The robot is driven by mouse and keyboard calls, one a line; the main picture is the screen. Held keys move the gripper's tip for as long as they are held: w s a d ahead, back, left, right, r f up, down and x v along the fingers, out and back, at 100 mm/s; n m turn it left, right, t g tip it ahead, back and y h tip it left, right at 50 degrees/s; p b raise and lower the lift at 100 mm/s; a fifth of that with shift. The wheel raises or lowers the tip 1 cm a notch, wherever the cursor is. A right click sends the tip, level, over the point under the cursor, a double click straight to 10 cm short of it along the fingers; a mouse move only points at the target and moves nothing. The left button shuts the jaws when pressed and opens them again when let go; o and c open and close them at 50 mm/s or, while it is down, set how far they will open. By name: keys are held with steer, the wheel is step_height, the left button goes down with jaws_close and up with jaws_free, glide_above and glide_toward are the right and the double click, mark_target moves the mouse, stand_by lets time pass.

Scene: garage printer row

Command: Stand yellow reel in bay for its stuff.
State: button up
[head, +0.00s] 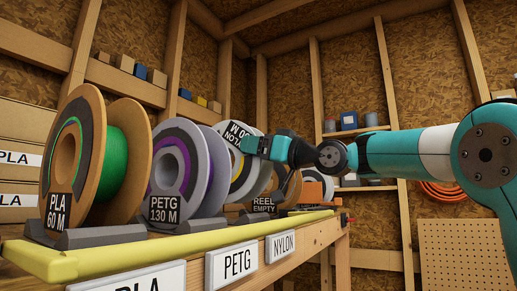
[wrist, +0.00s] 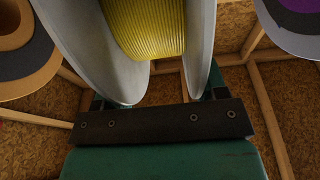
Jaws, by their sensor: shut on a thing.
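The yellow reel has pale grey flanges (head: 237,165) and yellow filament (wrist: 145,28). Its label is upside down and seems to read NYLON. My gripper (head: 256,147) is shut on its upper part; in the wrist view the flanges sit between my fingers (wrist: 160,90). The reel is behind the grey PETG reel (head: 190,165), which hides part of it. I cannot tell whether its lower edge touches anything. Shelf-front plates read PLA (head: 135,278), PETG (head: 232,263) and NYLON (head: 280,246).
A brown reel of green filament (head: 95,165), labelled PLA 60 M, stands at the left. A REEL EMPTY label (head: 264,205) is beyond the PETG reel, near a brown reel (head: 287,188). A yellow rail (head: 150,247) edges the shelf. Open space lies right of the shelf.

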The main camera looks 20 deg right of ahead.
steer(key=shift+f+b, duration=1.2)
steer(key=shift+b, duration=0.15)
steer(key=shift+f+b, duration=0.1)
steer(key=shift+b, duration=0.2)
steer(key=shift+f+b, duration=0.35)
steer(key=shift+b, duration=0.05)
steer(key=shift+f+b, duration=0.4)
steer(key=shift+f, duration=0.05)
stand_by(0.4)
steer(key=o, duration=1.6)
steer(key=shift+r, duration=0.1)
step_height(320, 180, up, 20)
steer(key=p, duration=0.7)
